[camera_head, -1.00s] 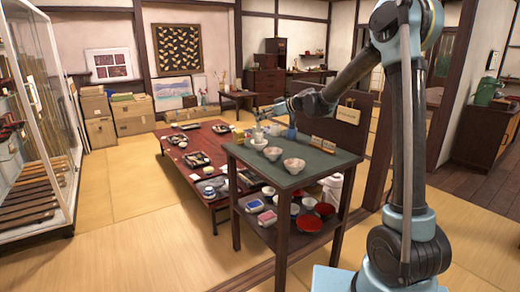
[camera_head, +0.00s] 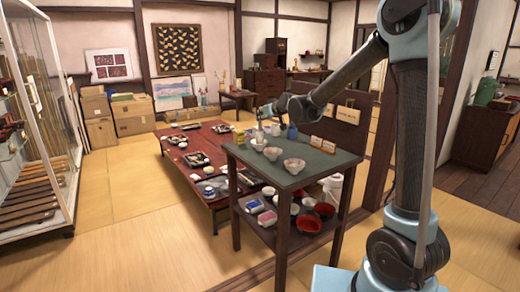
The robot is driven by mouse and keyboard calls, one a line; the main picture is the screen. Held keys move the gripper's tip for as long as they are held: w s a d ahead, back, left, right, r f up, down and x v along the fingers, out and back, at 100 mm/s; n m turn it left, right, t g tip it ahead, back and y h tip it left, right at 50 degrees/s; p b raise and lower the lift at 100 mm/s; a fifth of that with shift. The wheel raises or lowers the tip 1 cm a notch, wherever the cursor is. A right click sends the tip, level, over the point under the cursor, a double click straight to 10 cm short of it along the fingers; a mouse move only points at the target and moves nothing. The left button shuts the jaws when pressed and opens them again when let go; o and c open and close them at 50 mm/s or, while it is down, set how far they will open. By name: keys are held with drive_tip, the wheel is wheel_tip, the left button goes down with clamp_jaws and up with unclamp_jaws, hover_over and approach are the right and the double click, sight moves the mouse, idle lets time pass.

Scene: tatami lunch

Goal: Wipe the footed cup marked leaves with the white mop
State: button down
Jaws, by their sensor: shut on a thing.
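My gripper (camera_head: 259,122) hangs over the far left part of the green-topped stand (camera_head: 308,178), pointing down. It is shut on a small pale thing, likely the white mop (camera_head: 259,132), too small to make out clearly. Right below it is a pale cup (camera_head: 259,144); whether the mop touches it I cannot tell. Other bowls or cups stand on the top: a grey-white one (camera_head: 272,154) in front, a larger pinkish one (camera_head: 294,166), and a small pale one (camera_head: 275,129) behind. The leaf marking is not readable on any of them.
A blue vase (camera_head: 291,131) and small cream cards (camera_head: 322,141) stand at the back of the top. The lower shelf holds red bowls (camera_head: 308,223) and coloured boxes (camera_head: 267,218). A low red table (camera_head: 205,152) with dishes is behind left. The front right of the top is clear.

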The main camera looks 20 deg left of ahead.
drive_tip(key=shift+m+t+h, duration=1)
drive_tip(key=shift+m+h, duration=0.3)
drive_tip(key=shift+m, duration=0.2)
drive_tip(key=shift+w+m+t+h, duration=0.15)
drive_tip(key=shift+m+t+h, duration=0.25)
drive_tip(key=shift+m+h, duration=0.45)
drive_tip(key=shift+w+m+t+h, duration=0.1)
drive_tip(key=shift+m+t+h, duration=0.3)
drive_tip(key=shift+m+h, duration=0.45)
drive_tip(key=shift+s+a+n+g+y, duration=0.1)
drive_tip(key=shift+n+g+y, duration=0.7)
drive_tip(key=shift+n+y, duration=1)
drive_tip(key=shift+n+g+y, duration=1.4)
drive_tip(key=shift+n+y, duration=0.1)
drive_tip(key=shift+n, duration=0.3)
